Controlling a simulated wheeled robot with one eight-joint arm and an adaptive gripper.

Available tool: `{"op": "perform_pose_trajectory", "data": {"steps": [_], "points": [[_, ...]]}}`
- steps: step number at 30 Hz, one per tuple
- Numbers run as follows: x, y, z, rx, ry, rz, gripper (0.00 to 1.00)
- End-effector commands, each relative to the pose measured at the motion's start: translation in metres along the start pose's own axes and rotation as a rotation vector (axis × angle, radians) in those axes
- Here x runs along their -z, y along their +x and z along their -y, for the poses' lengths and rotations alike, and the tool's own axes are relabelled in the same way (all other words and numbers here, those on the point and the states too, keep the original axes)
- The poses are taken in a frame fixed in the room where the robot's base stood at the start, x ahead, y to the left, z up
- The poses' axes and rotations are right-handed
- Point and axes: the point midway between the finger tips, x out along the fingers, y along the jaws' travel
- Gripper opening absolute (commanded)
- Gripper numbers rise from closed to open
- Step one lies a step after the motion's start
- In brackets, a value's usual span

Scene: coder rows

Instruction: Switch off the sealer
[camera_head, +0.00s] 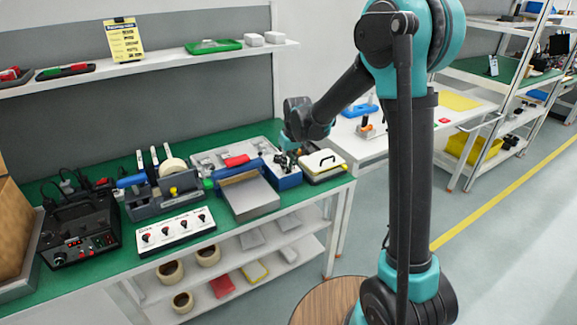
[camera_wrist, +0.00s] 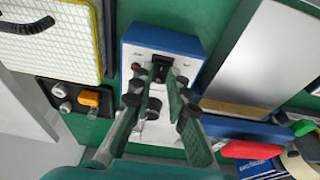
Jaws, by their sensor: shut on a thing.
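A blue-and-white control box (camera_head: 287,181) stands on the green bench, beside the silver sealer-like unit with a blue bar (camera_head: 250,198). It also shows in the wrist view (camera_wrist: 133,58), with a black rocker switch (camera_wrist: 161,68), a small red lamp and a round knob on its face. My gripper (camera_wrist: 159,79) is over this box, its two fingertips on either side of the black switch and shut on it. In the head view, my gripper (camera_head: 290,150) is small and partly lost against the box. Whether the switch is on or off cannot be told.
A yellow-white pad with a black handle (camera_head: 322,164) lies close right of the box. A small panel with an orange switch (camera_wrist: 90,100) is nearby. A shelf (camera_head: 150,64) runs above.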

Motion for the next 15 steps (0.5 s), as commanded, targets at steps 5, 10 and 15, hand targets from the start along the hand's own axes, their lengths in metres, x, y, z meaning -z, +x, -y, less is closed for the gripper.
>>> {"op": "perform_pose_trajectory", "data": {"steps": [5, 10, 15], "points": [[0.0038, 0.0004, 0.0002, 0.000, -0.001, 0.097, 0.00], [0.0038, 0.0001, 0.0001, 0.000, 0.000, 0.115, 0.00], [0.0037, 0.0001, 0.0000, 0.000, 0.000, 0.114, 0.00]]}}
